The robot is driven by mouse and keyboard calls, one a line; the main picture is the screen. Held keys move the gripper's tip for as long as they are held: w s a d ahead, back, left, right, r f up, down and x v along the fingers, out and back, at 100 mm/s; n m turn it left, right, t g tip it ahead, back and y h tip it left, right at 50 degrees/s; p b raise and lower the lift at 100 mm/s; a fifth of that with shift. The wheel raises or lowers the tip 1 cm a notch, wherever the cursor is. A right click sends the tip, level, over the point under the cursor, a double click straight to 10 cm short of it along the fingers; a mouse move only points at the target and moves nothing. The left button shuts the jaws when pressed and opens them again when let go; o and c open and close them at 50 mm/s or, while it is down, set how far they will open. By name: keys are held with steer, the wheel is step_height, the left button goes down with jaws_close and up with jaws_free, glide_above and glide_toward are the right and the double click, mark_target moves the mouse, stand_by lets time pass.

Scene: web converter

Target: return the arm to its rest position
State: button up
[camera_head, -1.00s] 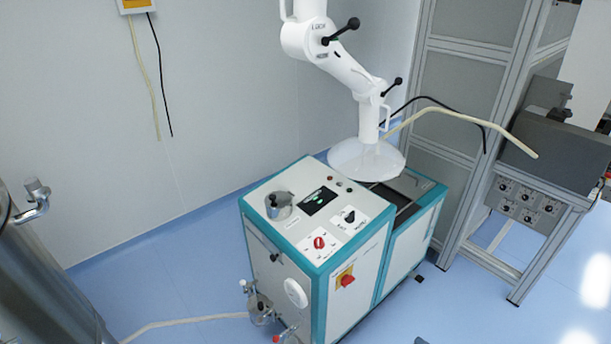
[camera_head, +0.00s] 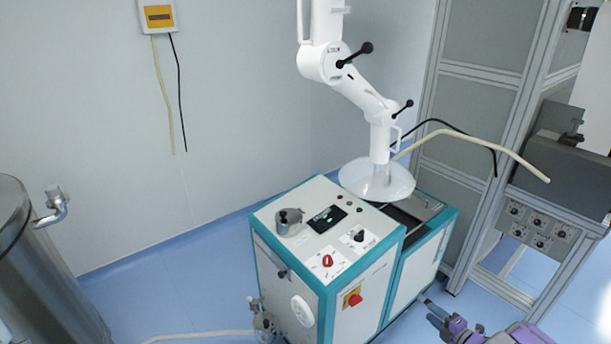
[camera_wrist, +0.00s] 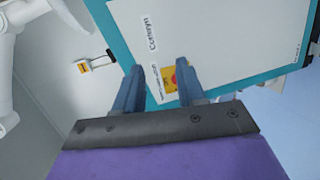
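My gripper (camera_wrist: 161,72) is open in the wrist view, with two blue-grey fingers apart and nothing between their tips. It also shows in the head view (camera_head: 430,310) at the lower right, on my purple arm (camera_head: 480,333), beside the teal-and-white machine (camera_head: 365,285). In the wrist view the machine's white side panel (camera_wrist: 225,35) lies beyond the fingers. The red knob on a yellow plate (camera_wrist: 170,78) appears behind the gap, partly covered by the right finger. It shows whole in the head view (camera_head: 353,298).
A white jointed extraction arm with a hood (camera_head: 377,182) hangs over the machine. A steel tank (camera_head: 45,260) stands at the left. A metal frame cabinet (camera_head: 480,130) and a grey control box (camera_head: 560,165) stand at the right.

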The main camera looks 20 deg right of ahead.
steer(key=w+r+m+g+h, duration=0.2)
steer(key=w+r+m+h, duration=0.25)
steer(key=w+r, duration=1)
steer(key=a+r+m+g+h, duration=0.2)
steer(key=a+r+m+g, duration=0.3)
steer(key=a+r, duration=0.7)
steer(key=s+a+r+m+g+y, duration=0.1)
steer(key=s+a+r+m+g, duration=0.3)
steer(key=s+a, duration=0.9)
steer(key=s+a+r+m+g+y, duration=0.15)
steer(key=s+a+r+m, duration=0.3)
steer(key=s+a, duration=0.8)
steer(key=s+a+m+g, duration=0.1)
steer(key=s+a+g, duration=0.1)
steer(key=s, duration=0.8)
steer(key=s+a+r+m+g+y, duration=0.1)
steer(key=s+a, duration=0.4)
steer(key=s, duration=0.5)
steer(key=shift+a+r+g, duration=0.2)
steer(key=shift+g, duration=0.55)
steer(key=shift+o, duration=0.4)
